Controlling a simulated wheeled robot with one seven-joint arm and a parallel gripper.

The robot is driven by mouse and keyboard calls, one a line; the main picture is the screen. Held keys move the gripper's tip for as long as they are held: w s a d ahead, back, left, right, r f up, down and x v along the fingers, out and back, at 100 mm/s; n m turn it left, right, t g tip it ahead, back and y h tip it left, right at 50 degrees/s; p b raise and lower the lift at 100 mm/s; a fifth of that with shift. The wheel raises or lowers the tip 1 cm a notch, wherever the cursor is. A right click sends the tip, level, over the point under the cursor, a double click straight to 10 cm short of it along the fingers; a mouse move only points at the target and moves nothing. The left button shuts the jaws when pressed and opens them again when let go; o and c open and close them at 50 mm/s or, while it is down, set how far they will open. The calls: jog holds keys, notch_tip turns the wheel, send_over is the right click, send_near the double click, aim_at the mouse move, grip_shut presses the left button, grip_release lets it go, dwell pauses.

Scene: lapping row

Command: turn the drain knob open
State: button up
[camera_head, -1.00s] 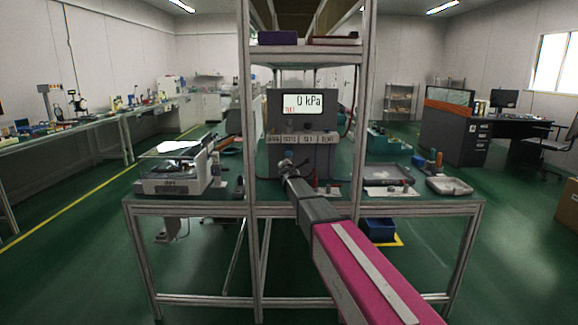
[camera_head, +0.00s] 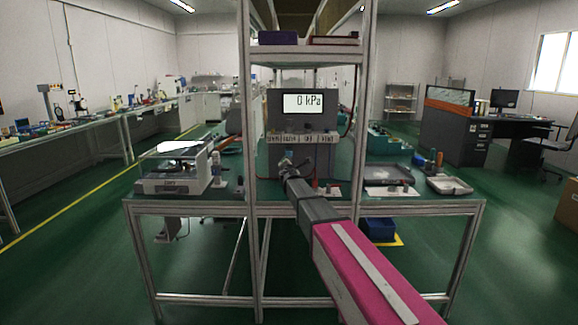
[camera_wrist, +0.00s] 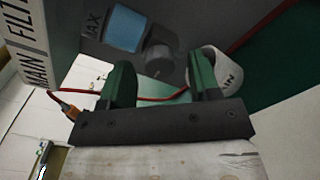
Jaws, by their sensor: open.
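The grey unit (camera_head: 302,122) stands on the bench behind the shelf posts, and its screen (camera_head: 303,103) reads 0 kPa. A row of labels (camera_head: 302,138) runs below, too small to read surely. In the wrist view a grey round knob (camera_wrist: 159,60) sits beyond the fingers, near a blue cylinder (camera_wrist: 123,30) and the word MAX. I cannot tell whether it is the drain knob. My gripper (camera_wrist: 160,82) is open, its two green fingers apart with nothing clearly held. In the head view my gripper (camera_head: 288,163) is at the unit's lower front, partly hidden by my arm.
A white round part (camera_wrist: 216,70) is close by the right finger, and a red wire (camera_wrist: 155,98) crosses behind the fingers. A balance (camera_head: 175,170) stands left on the bench, trays (camera_head: 388,174) right. Metal shelf posts (camera_head: 250,120) flank the unit.

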jog(key=s, duration=1)
jog(key=shift+s+a, duration=0.1)
jog(key=shift+s, duration=0.05)
